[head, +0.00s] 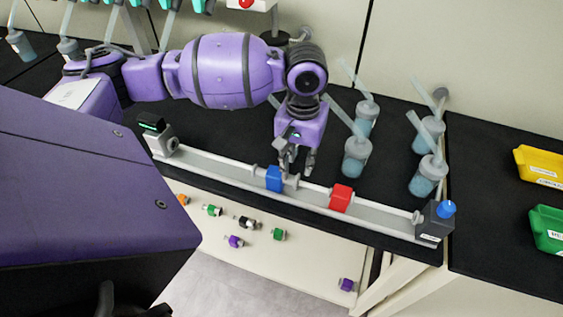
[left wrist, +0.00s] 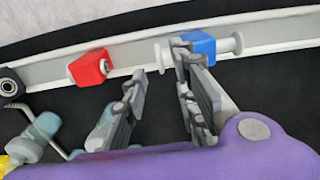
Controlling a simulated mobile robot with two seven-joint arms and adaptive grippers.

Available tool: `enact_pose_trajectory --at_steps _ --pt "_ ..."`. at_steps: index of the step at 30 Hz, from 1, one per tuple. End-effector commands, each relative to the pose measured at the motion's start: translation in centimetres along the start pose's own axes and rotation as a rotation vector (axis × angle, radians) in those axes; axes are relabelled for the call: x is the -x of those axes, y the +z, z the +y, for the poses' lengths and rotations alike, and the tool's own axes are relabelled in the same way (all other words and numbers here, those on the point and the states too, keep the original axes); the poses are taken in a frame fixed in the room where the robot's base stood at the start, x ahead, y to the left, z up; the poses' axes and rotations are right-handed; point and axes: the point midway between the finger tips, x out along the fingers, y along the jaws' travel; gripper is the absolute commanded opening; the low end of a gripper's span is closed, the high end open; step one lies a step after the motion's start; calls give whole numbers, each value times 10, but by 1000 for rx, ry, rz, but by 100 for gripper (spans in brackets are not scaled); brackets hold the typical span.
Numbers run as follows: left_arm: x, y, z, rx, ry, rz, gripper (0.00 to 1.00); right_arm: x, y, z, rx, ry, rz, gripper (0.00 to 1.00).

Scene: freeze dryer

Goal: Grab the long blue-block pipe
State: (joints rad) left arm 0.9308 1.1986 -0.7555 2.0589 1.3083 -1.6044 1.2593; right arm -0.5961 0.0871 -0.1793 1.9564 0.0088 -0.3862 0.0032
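The blue block (head: 274,178) sits on a white pipe lying in the long grey channel, with pale round collars beside it. It also shows in the left wrist view (left wrist: 198,43). A red block (head: 341,196) sits farther right along the same line, and at left in the left wrist view (left wrist: 88,67). My left gripper (head: 298,167) points down just right of and behind the blue block. Its fingers are apart and empty. In the left wrist view one fingertip overlaps the blue block's edge; I cannot tell whether it touches. My right gripper is not in view.
The channel runs between a dark end unit (head: 155,137) and a grey end box with a blue knob (head: 447,209). Blue-grey bottles (head: 357,155) with slanted tubes stand behind it. Yellow (head: 540,164) and green bins are at far right. Small coloured pieces lie on a lower shelf.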

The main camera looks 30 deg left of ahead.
Motion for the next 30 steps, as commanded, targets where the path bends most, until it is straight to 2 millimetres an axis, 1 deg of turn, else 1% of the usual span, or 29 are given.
enact_pose_trajectory --at_steps 1,5,7,13,16,21,27,30 --pt "-7 1 0 0 -1 -4 27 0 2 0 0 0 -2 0" --pt "-17 0 0 -1 0 -1 27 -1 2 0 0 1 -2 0" --pt "-25 0 1 -1 0 -2 27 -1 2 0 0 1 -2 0" --pt "-56 0 0 -1 0 -1 27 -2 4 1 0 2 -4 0" --pt "-61 0 1 -2 1 2 27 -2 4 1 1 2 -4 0" --pt "-60 -1 1 -2 2 3 27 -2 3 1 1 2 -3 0" --pt "-60 -1 1 -2 1 3 0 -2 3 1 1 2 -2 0" --pt "-60 -1 1 -2 1 3 0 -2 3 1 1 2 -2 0"
